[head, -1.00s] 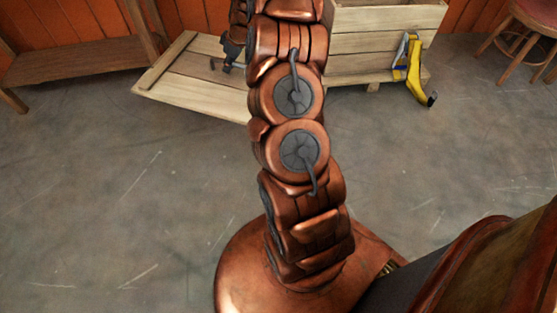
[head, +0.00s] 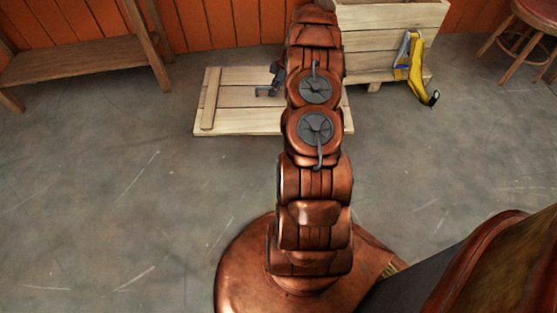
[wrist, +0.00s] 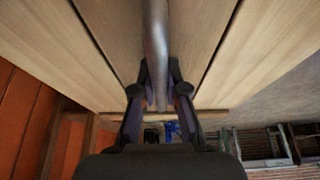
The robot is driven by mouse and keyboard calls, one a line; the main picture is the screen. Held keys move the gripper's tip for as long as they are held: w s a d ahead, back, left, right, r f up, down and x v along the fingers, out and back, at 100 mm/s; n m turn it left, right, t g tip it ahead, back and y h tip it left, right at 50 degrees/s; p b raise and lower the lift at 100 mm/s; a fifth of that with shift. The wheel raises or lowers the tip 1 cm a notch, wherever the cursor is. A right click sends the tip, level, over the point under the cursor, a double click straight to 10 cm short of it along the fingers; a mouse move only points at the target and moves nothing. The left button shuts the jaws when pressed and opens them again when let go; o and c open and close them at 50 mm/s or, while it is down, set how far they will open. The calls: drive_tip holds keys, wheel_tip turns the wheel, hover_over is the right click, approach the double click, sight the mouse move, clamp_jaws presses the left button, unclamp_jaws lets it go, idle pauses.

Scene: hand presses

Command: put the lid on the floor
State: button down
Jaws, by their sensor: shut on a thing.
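The lid (head: 234,122) is a pale wooden panel of planks with a cross batten near its left end. In the head view it is left of and in front of the wooden crate, and my arm hides part of it. I cannot tell whether it touches the floor. In the wrist view its planks (wrist: 112,40) fill the upper part, with a grey metal bar handle (wrist: 155,35) along the middle. My gripper (wrist: 158,88) is shut on this handle. In the head view my gripper (head: 272,86) is small and partly hidden behind my arm.
A wooden bench (head: 85,62) is at the left and a stool (head: 520,35) at the right. The grey floor (head: 110,190) at the left is clear.

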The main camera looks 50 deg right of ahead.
drive_tip(key=s+d+f+n+g+b, duration=0.1)
drive_tip(key=s+d+f+n+b, duration=0.1)
drive_tip(key=s+f, duration=0.55)
drive_tip(key=s+d+f+n+y+b, duration=0.1)
drive_tip(key=s+d+f+n, duration=0.2)
drive_tip(key=f, duration=0.7)
drive_tip(key=s+d+f+n+g+b, duration=0.1)
drive_tip(key=s+d+f+b, duration=0.1)
drive_tip(key=s+f, duration=0.55)
drive_tip(key=w+a+f+b, duration=0.1)
drive_tip(key=w+a, duration=0.2)
drive_tip(key=a, duration=0.1)
drive_tip(key=w+a+b, duration=0.1)
drive_tip(key=w+a, duration=0.2)
drive_tip(key=w, duration=0.1)
drive_tip(key=w+a+f+b, duration=0.1)
drive_tip(key=w+a, duration=0.2)
drive_tip(key=a, duration=0.1)
drive_tip(key=shift+w+a+f+b, duration=0.3)
drive_tip(key=shift+w+b, duration=0.05)
drive_tip(key=shift+b, duration=0.05)
drive_tip(key=shift+a+f+b, duration=0.1)
drive_tip(key=shift+f+b, duration=1.1)
drive_tip(key=shift+f, duration=0.6)
drive_tip(key=c, duration=1.2)
unclamp_jaws()
